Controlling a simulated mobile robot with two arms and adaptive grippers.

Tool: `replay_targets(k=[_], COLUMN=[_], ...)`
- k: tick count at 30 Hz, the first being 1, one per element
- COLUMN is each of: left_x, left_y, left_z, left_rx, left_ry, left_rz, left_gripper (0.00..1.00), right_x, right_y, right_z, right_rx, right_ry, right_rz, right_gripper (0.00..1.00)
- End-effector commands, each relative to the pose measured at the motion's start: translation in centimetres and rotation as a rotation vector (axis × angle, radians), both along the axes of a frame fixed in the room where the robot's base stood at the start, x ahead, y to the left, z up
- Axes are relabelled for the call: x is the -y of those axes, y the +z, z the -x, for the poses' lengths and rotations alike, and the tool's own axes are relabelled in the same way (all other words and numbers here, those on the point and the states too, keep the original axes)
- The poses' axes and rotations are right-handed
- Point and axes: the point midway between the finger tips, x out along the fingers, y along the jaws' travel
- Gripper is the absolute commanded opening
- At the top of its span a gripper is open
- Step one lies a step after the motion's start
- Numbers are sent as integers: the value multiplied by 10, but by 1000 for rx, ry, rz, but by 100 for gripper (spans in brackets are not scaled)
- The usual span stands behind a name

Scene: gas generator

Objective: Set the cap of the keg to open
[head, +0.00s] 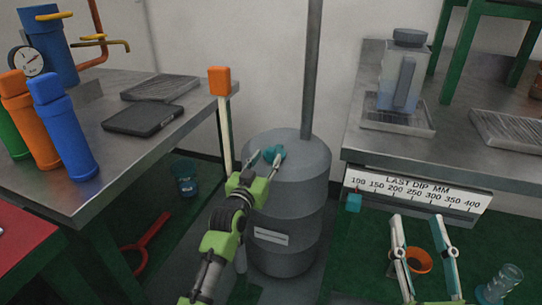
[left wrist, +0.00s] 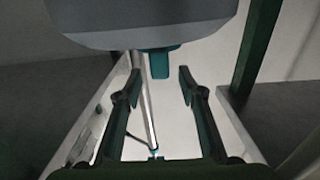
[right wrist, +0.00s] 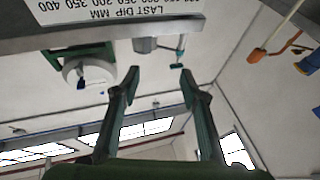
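The keg (head: 285,225) is a grey ribbed drum on the floor between the two benches. Its teal cap (head: 276,151) is on the top; in the left wrist view the cap (left wrist: 159,63) hangs below the grey keg in an upside-down picture. My left gripper (head: 266,160) is open over the keg top. Its fingertips are just short of the cap, which lines up with the gap between them, with room on both sides. My right gripper (head: 416,219) is open and empty, low at the right in front of the right bench.
A grey pole (head: 312,70) rises behind the keg. An orange-topped post (head: 219,82) stands left of it. The left bench (head: 100,165) and right bench (head: 440,150) flank it. An orange ring (head: 419,260) and a glass beaker (head: 503,280) are low at the right.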

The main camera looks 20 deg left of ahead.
Motion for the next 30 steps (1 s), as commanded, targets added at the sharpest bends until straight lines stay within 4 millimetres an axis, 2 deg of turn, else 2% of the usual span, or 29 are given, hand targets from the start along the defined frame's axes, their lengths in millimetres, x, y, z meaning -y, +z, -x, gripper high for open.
replay_targets(k=[6, 12, 18, 25, 26, 27, 30], left_x=[1, 2, 2, 2, 2, 2, 2], left_y=[-1, -1, 0, 0, 0, 0, 0], left_z=[-27, -41, -47, -47, -47, -47, -47], left_rx=[1, 1, 0, 0, 0, 0, 0], left_ry=[0, 0, 0, 0, 0, 0, 0], left_rz=[2, 1, 1, 1, 1, 1, 0], left_gripper=[36, 36, 36, 36, 34, 23, 0], right_x=[0, 3, 4, 4, 4, 4, 4], right_y=[38, 61, 70, 71, 71, 71, 71], right_z=[21, 40, 48, 48, 48, 48, 48], right_rx=[208, 341, 390, 393, 393, 393, 393], right_ry=[12, 19, 22, 22, 22, 22, 22], right_rz=[-59, -97, -112, -113, -113, -113, -113], right_gripper=[40, 40, 40, 40, 40, 40, 40])
